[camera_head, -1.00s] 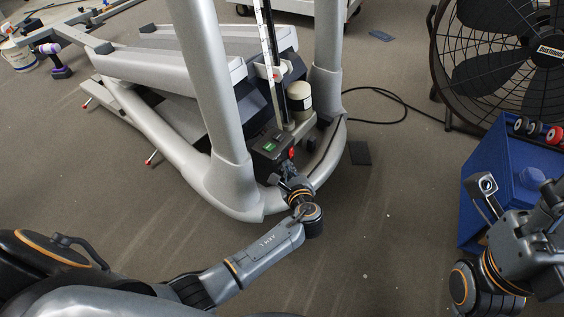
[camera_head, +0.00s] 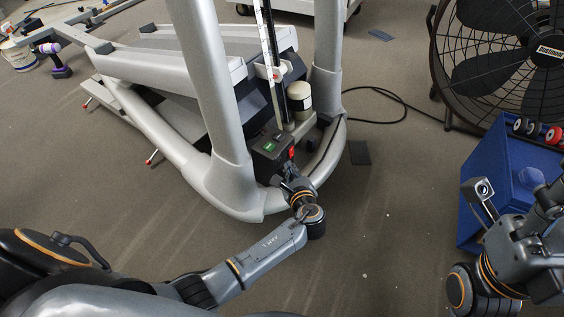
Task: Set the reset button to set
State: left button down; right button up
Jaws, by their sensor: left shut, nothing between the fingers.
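A small black control box (camera_head: 268,150) sits low on the front of the elliptical machine's frame. A green patch (camera_head: 269,147) shows on its top, and a red switch or button (camera_head: 291,153) shows on its right side. I cannot tell the set position of the button. My left gripper (camera_head: 280,179) is shut and empty, just below and in front of the box. Whether it touches the box is unclear, as the fingertips are small and dark.
The grey elliptical frame (camera_head: 222,120) rises around the box. A white-lidded container (camera_head: 299,97) stands behind it. A black cable (camera_head: 385,121) lies on the floor. A large fan (camera_head: 490,60) and a blue toolbox (camera_head: 490,165) are at right.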

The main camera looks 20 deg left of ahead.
pick_arm(q)
jog(key=shift+s+d, duration=0.1)
jog(key=shift+d, duration=0.25)
jog(key=shift+d, duration=0.1)
jog(key=shift+s+d, duration=0.25)
jog(key=shift+d, duration=0.95)
jog(key=shift+s+d, duration=0.25)
jog(key=shift+d, duration=0.9)
